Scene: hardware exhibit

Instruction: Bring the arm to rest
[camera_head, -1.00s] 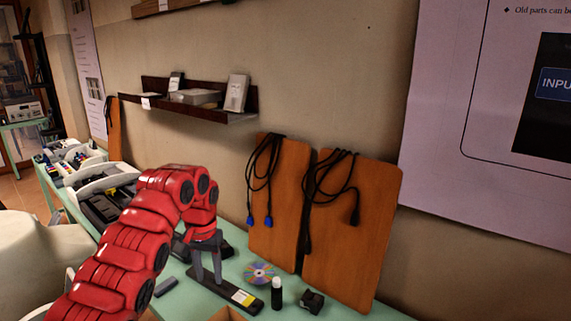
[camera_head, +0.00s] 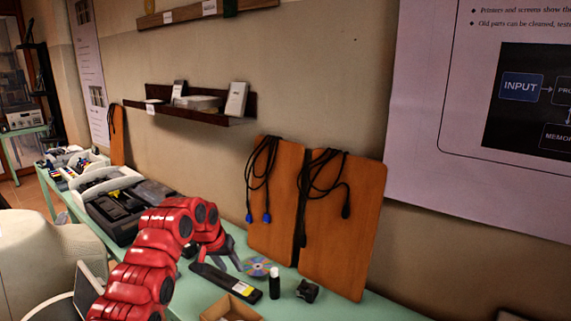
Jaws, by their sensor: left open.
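My red left arm comes in from the lower left in the head view and bends over the pale green table. Its left gripper (camera_head: 222,262) points down, with its grey fingers partly hidden behind the forearm's end. It is open and holds nothing that I can see. A flat black device with a yellow label (camera_head: 226,281) lies on the table just in front of the fingers; I cannot tell whether they touch it. My right gripper is not in view.
A disc (camera_head: 258,266), a black bottle with a white cap (camera_head: 274,283) and a small black part (camera_head: 307,291) lie right of the gripper. A cardboard box (camera_head: 230,309) is in front. Two wooden boards (camera_head: 343,235) with cables lean on the wall. White bins (camera_head: 107,183) stand at left.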

